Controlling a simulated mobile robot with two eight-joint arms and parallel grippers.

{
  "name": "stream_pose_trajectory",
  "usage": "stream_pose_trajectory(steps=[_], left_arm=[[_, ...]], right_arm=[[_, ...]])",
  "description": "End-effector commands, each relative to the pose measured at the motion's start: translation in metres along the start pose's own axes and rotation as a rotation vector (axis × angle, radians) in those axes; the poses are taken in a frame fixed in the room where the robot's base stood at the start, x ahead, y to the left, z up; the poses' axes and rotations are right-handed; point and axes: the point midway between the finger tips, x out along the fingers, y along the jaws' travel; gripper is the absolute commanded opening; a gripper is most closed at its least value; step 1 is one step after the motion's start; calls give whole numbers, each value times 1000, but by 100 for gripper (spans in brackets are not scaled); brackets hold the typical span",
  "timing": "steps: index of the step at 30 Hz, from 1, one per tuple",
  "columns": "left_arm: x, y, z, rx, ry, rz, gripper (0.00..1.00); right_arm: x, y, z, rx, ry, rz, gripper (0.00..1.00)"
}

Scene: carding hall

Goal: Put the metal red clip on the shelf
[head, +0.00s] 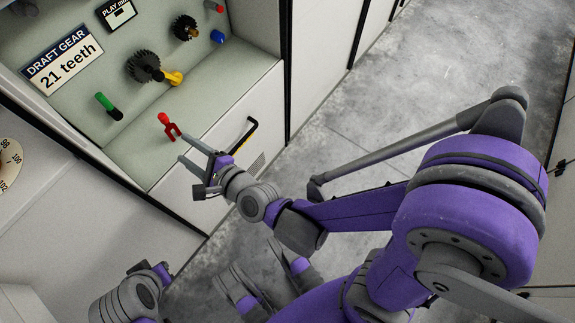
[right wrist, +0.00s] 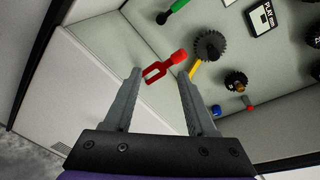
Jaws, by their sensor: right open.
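The red clip (head: 169,126) is a small forked piece with a round knob, on the pale green shelf (head: 136,158) near its front edge. My right gripper (head: 183,149) is open, its two fingers pointing at the clip from the front. In the right wrist view the clip (right wrist: 165,67) shows between and just beyond the fingertips (right wrist: 160,74); I cannot tell whether they touch it. My left gripper (head: 150,270) is low in the head view, away from the shelf; its fingers are not clear.
A green-handled tool (head: 106,104), a dark gear (head: 144,66) with a yellow piece (head: 173,78), a smaller gear (head: 184,28) and a blue piece (head: 217,37) are farther back. A sign (head: 62,60) reads "21 teeth". A drawer handle (head: 240,136) sticks out below the shelf.

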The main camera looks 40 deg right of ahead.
Motion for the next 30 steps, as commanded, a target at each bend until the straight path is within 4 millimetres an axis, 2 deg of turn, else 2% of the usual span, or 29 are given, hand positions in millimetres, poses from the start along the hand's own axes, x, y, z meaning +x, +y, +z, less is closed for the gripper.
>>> stream_pose_trajectory(steps=[3,6,9,12,15,18,21,30], left_arm=[[0,0,0,0,0,0,0],[0,0,0,0,0,0,0],[0,0,0,0,0,0,0],[0,0,0,0,0,0,0],[0,0,0,0,0,0,0],[0,0,0,0,0,0,0],[0,0,0,0,0,0,0],[0,0,0,0,0,0,0]], right_arm=[[-24,2,-23,-546,49,209,56],[-57,6,-53,-989,56,433,56],[-100,8,-86,-1363,26,679,56],[-145,8,-114,-1630,-38,913,56],[-180,5,-132,-1788,-109,1091,56],[-200,4,-140,-1865,-162,1193,56],[-207,3,-143,-1891,-182,1229,56],[-207,3,-143,-1892,-184,1227,56]])
